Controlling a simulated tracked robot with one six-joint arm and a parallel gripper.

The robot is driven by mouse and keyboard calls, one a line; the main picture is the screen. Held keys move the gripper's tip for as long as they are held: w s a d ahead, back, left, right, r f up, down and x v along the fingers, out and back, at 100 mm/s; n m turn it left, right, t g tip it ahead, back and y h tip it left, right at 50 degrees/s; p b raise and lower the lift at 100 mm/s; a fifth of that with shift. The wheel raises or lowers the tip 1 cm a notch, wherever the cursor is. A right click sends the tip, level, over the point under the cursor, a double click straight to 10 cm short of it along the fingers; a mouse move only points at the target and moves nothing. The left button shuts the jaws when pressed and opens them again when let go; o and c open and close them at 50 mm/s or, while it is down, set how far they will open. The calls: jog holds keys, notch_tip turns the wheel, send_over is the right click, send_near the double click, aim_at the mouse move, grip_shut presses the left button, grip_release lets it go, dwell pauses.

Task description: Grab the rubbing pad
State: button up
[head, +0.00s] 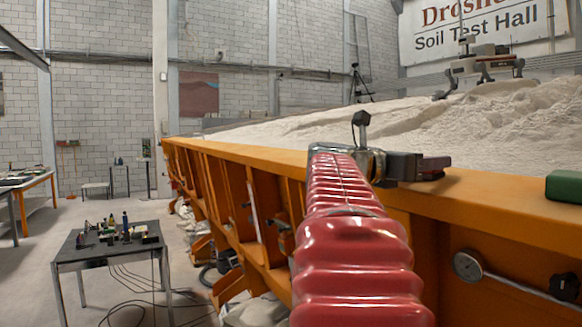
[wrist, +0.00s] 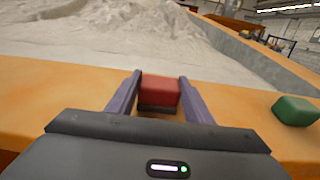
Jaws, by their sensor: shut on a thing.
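A small red block-shaped pad (wrist: 160,92) with a dark underside is between the two fingers of my gripper (wrist: 160,78) in the wrist view. The gripper is shut on it, with one finger along each side. The pad is at the orange rim of the sandbed; I cannot tell whether it touches the rim. In the head view my gripper (head: 432,167) reaches right over the rim, and the pad is mostly hidden there. A green block (wrist: 295,110) lies on the rim to the right, apart from the gripper; it also shows in the head view (head: 565,186).
The orange rim (wrist: 60,92) borders pale sand (wrist: 90,40) piled behind it. A gauge (head: 468,265) and a black knob (head: 565,288) are on the orange side wall. A small table (head: 90,258) with tools stands at the lower left, with cables on the floor.

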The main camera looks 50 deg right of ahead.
jog(key=shift+r, duration=0.1)
jog(key=shift+r, duration=4.9)
jog(key=shift+w, duration=0.1)
